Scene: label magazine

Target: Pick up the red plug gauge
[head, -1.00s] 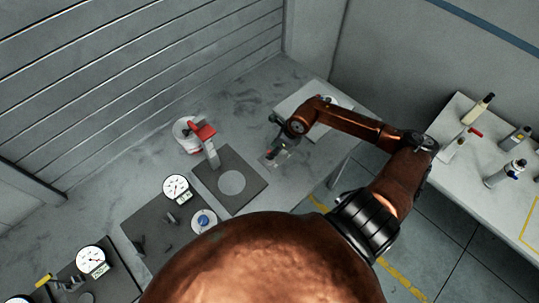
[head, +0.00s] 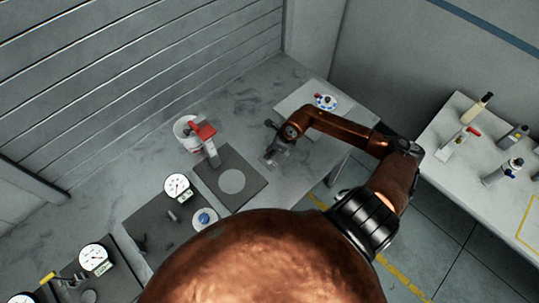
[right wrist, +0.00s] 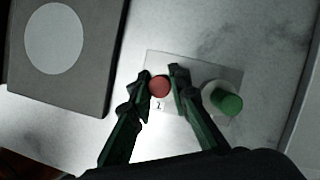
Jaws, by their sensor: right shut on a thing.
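The red plug gauge (right wrist: 159,86) shows as a round red top in the right wrist view, between the two dark fingers of my right gripper (right wrist: 160,82). The fingers are shut on it. It stands at a small light plate (right wrist: 196,64) with a label marked 1 or 2, too small to be sure. I cannot tell whether it is lifted. In the head view my right gripper (head: 277,145) is over the table, right of the dark square plate, and hides the gauge. My left gripper is not in view.
A green-topped gauge (right wrist: 228,100) stands close to the right finger. A dark plate with a grey disc (head: 250,193) lies to the left, beside a red-and-grey stand (head: 203,135).

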